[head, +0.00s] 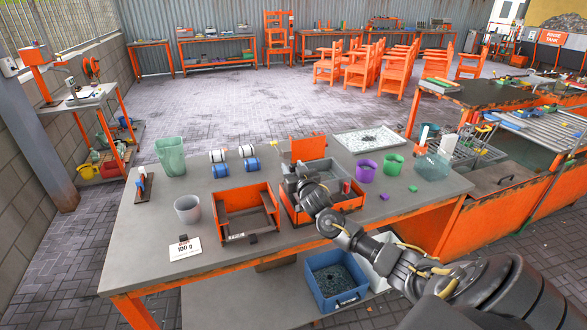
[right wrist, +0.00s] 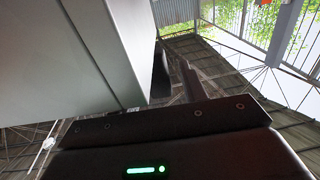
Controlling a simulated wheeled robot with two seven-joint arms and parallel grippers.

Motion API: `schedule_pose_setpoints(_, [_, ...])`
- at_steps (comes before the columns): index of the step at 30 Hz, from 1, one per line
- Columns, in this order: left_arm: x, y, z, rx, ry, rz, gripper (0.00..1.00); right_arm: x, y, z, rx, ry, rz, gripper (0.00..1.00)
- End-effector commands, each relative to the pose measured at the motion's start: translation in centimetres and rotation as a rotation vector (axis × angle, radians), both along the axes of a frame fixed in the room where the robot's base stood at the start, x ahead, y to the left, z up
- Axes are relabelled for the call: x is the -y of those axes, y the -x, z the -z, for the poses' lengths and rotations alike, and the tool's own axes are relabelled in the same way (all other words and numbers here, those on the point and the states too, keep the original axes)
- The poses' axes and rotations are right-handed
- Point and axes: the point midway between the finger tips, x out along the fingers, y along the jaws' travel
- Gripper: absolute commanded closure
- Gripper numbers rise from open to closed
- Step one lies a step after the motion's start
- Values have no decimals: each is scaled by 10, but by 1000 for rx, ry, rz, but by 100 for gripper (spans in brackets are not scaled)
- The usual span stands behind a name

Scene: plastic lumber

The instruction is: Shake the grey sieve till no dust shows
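The grey sieve (head: 320,170) is a shallow rectangular box at the middle of the table, over an orange frame (head: 350,203). Its inside is mostly hidden, so I cannot tell whether dust shows in it. My right gripper (head: 296,184) is at the sieve's front left corner. In the right wrist view a large smooth grey wall (right wrist: 65,60), likely the sieve's side, fills the left and comes right up to the dark fingers (right wrist: 172,80). I cannot tell whether they are closed on it. My left gripper is not in view.
An orange tray (head: 222,227) lies left of the sieve. Purple (head: 366,170) and green (head: 394,164) cups and a clear beaker (head: 432,166) stand at right. A speckled tray (head: 370,140) is behind. A blue bin (head: 336,280) is below.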

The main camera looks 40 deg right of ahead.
Motion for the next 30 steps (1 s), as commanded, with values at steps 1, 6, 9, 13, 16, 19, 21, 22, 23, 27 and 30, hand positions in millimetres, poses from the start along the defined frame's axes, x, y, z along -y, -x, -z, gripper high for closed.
schedule_pose_setpoints(1, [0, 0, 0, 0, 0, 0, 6, 0, 0, 0, 0, 0, 0, 64])
schedule_pose_setpoints(6, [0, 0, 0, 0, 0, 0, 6, 0, 0, 0, 0, 0, 0, 86])
schedule_pose_setpoints(9, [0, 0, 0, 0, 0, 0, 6, 0, 0, 0, 0, 0, 0, 100])
schedule_pose_setpoints(13, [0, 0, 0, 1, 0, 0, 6, 0, 0, 0, 0, 0, 1, 100])
schedule_pose_setpoints(16, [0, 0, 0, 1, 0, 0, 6, 2, 1, 0, 0, 0, 1, 100])
schedule_pose_setpoints(19, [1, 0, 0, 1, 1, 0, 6, 16, 5, 0, -1, 2, 4, 100])
schedule_pose_setpoints(21, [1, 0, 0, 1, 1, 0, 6, 27, 9, 0, -1, 2, 4, 100])
schedule_pose_setpoints(22, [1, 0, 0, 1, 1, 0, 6, 31, 11, 0, -1, 2, 4, 100])
schedule_pose_setpoints(23, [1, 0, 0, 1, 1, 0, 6, 35, 12, 0, -1, 2, 3, 100])
schedule_pose_setpoints(27, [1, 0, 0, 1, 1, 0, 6, 41, 14, 0, 0, -1, 2, 100])
schedule_pose_setpoints(30, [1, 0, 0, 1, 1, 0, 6, 41, 14, 0, 0, -1, 1, 100])
